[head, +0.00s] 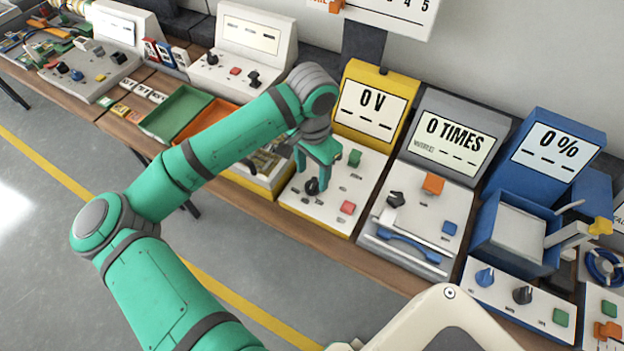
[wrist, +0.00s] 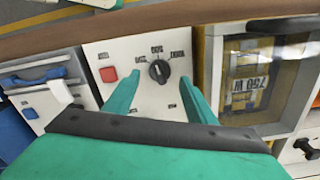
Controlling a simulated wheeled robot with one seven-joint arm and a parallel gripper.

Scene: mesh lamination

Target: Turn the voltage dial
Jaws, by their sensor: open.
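The voltage dial is a black knob (wrist: 158,71) on a white panel, with printed labels around it that are too small to read surely. It also shows in the head view (head: 312,187) on the station with the yellow display reading "0 V" (head: 370,103). My gripper (wrist: 158,80) is open, its green fingers on either side of the dial in the wrist view, with a visible gap on each side. In the head view my gripper (head: 313,168) points down over the dial. Whether the fingertips are level with the knob, I cannot tell.
A red button (head: 348,207) and a green button (head: 354,158) sit on the same panel. To the right stands a grey station (head: 437,180) reading "0 TIMES", then a blue one (head: 545,170) reading "0 %".

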